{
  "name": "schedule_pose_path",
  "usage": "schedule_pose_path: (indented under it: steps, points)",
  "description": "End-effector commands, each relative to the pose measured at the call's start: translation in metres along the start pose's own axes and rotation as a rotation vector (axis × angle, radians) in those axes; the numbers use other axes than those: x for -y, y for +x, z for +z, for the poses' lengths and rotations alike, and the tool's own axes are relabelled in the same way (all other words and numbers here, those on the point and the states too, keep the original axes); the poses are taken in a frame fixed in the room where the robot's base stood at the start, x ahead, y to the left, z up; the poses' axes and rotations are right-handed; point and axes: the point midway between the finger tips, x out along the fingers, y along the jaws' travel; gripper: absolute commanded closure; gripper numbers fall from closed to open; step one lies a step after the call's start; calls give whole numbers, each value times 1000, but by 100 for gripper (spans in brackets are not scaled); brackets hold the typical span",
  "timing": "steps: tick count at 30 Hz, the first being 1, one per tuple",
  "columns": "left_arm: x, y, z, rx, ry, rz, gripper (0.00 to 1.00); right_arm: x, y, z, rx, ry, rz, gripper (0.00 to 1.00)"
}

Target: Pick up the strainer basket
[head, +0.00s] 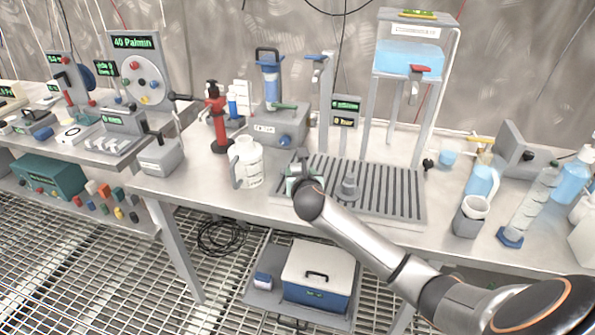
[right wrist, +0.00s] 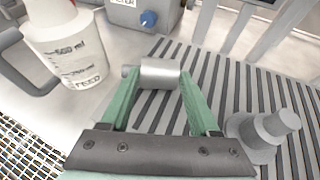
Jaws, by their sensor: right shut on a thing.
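My right gripper (head: 303,180) comes in from the lower right and is over the left part of the slotted drain tray (head: 405,205). In the right wrist view its two green fingers (right wrist: 157,85) are shut on a small pale grey metal cylinder, which I take as the strainer basket (right wrist: 160,73). The cylinder lies crosswise between the fingertips, just above or on the slats; I cannot tell which. In the head view the gripper mostly hides it. My left gripper is not in view.
A grey stepped piece (head: 349,188) stands on the tray right of the gripper. A white FEED jug (head: 247,163) stands close on the left. The filter unit (head: 270,125) is behind, and a water tank (head: 408,60) stands on a frame. A grey cup (head: 470,217) and bottles are at right.

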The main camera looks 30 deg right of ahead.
Motion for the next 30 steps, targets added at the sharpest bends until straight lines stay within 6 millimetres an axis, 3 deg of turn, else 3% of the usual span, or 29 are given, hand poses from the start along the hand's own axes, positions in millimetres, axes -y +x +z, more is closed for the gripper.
schedule_pose_path:
  steps: [1, 9, 23, 30]
  points:
    - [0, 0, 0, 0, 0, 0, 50, 0, 0, 0, 0, 0, 0, 70]
    - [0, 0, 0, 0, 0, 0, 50, 0, 0, 0, 0, 0, 0, 100]
    - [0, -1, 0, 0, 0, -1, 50, 0, -1, 2, 1, 0, 0, 100]
    - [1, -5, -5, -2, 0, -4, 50, 0, -9, 26, 6, 0, 0, 100]
